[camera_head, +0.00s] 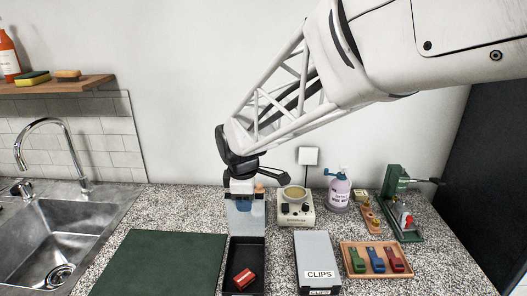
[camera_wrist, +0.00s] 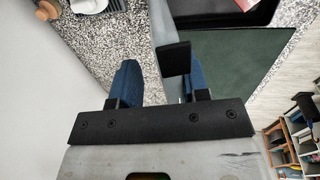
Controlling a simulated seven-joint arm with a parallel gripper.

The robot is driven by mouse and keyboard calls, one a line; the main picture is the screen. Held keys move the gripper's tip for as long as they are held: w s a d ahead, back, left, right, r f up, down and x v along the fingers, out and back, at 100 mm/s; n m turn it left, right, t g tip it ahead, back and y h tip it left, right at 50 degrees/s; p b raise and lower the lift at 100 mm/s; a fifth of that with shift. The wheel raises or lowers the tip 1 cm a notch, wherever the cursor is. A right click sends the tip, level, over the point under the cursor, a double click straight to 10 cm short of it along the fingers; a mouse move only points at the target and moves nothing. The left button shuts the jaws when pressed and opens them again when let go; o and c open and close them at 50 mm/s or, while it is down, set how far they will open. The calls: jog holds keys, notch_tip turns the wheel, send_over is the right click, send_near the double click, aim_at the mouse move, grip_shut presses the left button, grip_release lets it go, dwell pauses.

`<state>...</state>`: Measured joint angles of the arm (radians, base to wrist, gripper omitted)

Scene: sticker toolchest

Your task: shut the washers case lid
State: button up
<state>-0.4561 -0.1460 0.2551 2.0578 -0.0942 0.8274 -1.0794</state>
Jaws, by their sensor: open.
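The open case (camera_head: 261,270) is a black tray at the front, left of the closed CLIPS case. Its grey lid (camera_head: 245,220) stands raised at the tray's back edge; no washers label is readable. My gripper (camera_head: 243,194) is at the top of this lid. In the wrist view, my gripper (camera_wrist: 162,88) has its two blue fingers apart. The lid (camera_wrist: 160,30) shows there edge-on as a grey strip between them, with a black tab on it. Contact between fingers and lid cannot be told. The black tray (camera_wrist: 225,12) shows at the top of that view.
A red block (camera_head: 244,279) lies in the tray. The grey CLIPS case (camera_head: 314,255) stands just right, then a wooden tray (camera_head: 349,267) with coloured clips. A dial device (camera_head: 294,212) and a pump bottle (camera_head: 339,193) stand behind. A dark green mat (camera_head: 160,262) lies left, bare.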

jog(key=shift+w+g, duration=2.7)
jog(key=shift+w, duration=1.4)
jog(key=shift+v, duration=2.6)
jog(key=shift+a, duration=0.1)
jog(key=shift+w+r, duration=0.1)
jog(key=shift+v, duration=0.85)
jog(key=shift+w, duration=0.15)
jog(key=x, duration=0.8)
